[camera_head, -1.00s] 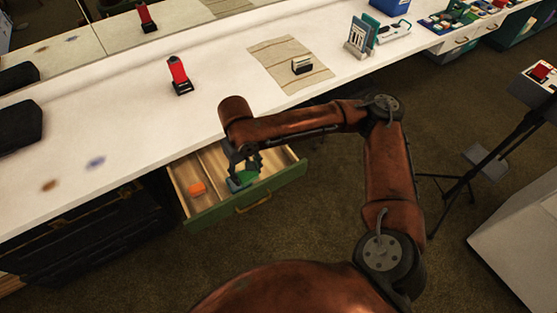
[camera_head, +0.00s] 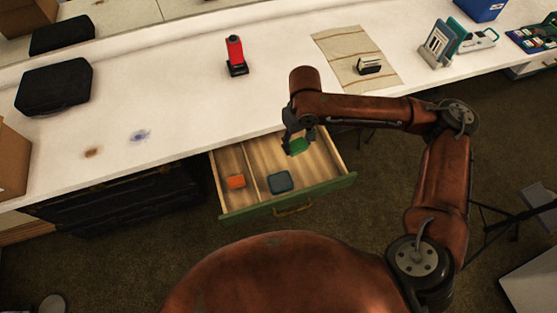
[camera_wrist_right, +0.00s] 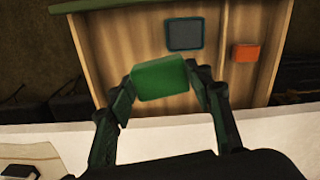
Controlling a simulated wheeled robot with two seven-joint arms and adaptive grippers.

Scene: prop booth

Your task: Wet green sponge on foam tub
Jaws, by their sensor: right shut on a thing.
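A green sponge (camera_head: 298,146) is held between the fingers of my right gripper (camera_head: 298,138), above the back of an open drawer (camera_head: 330,180). The right wrist view shows the sponge (camera_wrist_right: 160,78) between the two fingers of my right gripper (camera_wrist_right: 166,92). A blue-grey square thing (camera_head: 280,182) lies in the drawer's wider compartment; I cannot tell if it is the foam tub. An orange block (camera_head: 236,181) lies in the narrower left compartment. My left gripper is not in view.
The white counter (camera_head: 190,100) runs behind the drawer. On it are a black case (camera_head: 54,86), a red upright thing (camera_head: 235,54), a striped cloth (camera_head: 345,50) and a rack (camera_head: 437,44).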

